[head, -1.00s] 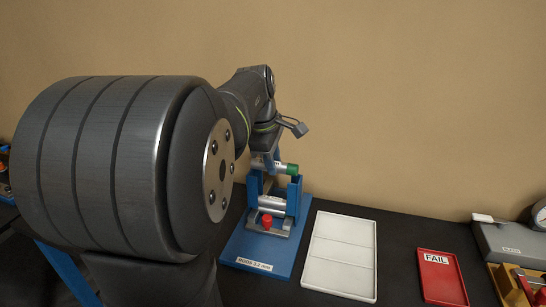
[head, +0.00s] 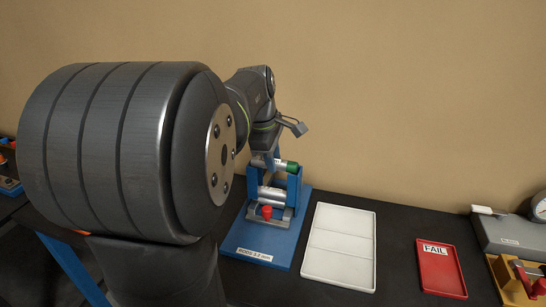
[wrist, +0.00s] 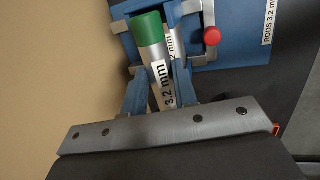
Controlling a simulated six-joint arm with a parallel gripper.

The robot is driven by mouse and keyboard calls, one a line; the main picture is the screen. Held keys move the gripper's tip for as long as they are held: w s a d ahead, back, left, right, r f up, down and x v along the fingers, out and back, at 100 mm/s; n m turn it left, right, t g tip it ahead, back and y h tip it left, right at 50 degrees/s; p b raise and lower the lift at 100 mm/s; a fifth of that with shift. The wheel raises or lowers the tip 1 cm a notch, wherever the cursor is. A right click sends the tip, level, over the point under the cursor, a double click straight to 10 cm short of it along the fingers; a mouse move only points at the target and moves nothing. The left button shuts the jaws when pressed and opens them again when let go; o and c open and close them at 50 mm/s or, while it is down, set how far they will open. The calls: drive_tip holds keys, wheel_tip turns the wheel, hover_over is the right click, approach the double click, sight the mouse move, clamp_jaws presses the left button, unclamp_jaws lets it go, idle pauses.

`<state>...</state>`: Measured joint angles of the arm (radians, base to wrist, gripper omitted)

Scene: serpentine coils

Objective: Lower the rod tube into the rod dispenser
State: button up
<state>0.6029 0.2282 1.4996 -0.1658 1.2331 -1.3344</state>
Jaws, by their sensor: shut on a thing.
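The rod tube (head: 288,166) is silver with a green cap and lies level in the head view. My gripper (head: 264,162) is shut on it. In the wrist view the tube (wrist: 161,80) shows a "3.2 mm" label between the blue fingers of my gripper (wrist: 158,92). The blue rod dispenser (head: 294,188) stands below, with uprights, a silver cylinder low between them and a red knob (head: 267,212) at the front. The tube is at about the height of the upright tops. My gripper and arm hide part of the dispenser, so I cannot tell whether they touch.
The dispenser's blue base has a "RODS 3.2 mm" label (head: 254,255). A white tray (head: 340,242) lies to its right, then a red FAIL tray (head: 438,278). A grey gauge device (head: 505,238) stands at the far right. The tan wall is behind.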

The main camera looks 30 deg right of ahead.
drive_tip(key=shift+f, duration=0.25)
drive_tip(key=shift+f, duration=0.55)
drive_tip(key=o, duration=1.1)
drive_tip(key=v, duration=1.7)
drive_tip(key=shift+r, duration=0.2)
drive_tip(key=shift+w, duration=0.1)
